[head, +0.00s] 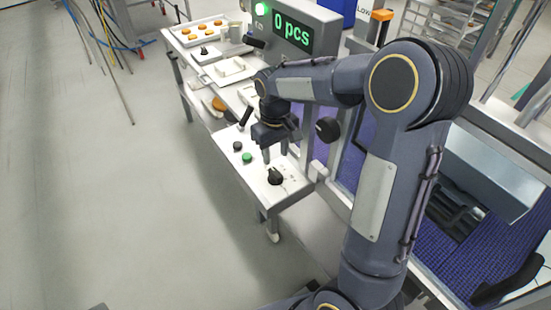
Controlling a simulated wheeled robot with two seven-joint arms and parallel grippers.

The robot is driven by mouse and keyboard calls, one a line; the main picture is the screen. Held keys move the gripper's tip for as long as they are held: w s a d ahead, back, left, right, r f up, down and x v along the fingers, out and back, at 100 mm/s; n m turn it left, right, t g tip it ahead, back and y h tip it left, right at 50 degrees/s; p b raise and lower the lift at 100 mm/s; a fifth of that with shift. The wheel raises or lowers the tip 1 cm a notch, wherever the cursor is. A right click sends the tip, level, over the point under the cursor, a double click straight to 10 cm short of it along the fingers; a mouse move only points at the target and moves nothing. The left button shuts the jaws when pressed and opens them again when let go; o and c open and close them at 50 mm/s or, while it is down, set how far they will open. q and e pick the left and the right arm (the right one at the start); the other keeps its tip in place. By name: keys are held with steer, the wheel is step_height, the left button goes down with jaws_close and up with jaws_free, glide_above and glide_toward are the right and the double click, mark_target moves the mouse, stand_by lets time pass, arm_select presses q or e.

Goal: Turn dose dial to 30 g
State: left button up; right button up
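A black dial (275,176) with small marks beside it sits on the white panel (262,196) at the near end of the bench. The marks are too small to read, so I cannot tell its setting. My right gripper (275,157) is just above and behind the dial, pointing down. Its two fingers look apart with nothing between them, and they do not appear to touch the dial. My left gripper is not in view.
A black button (237,146) and a green button (247,158) are left of the dial. Another black knob (327,129) is to the right. A display (292,34) reads "0 pcs". Trays (203,30) with round items stand farther back.

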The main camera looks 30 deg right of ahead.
mark_target(275, 172)
step_height(275, 172, down, 7)
steer(key=shift+f+p, duration=0.2)
steer(key=shift+p, duration=0.15)
jaws_close()
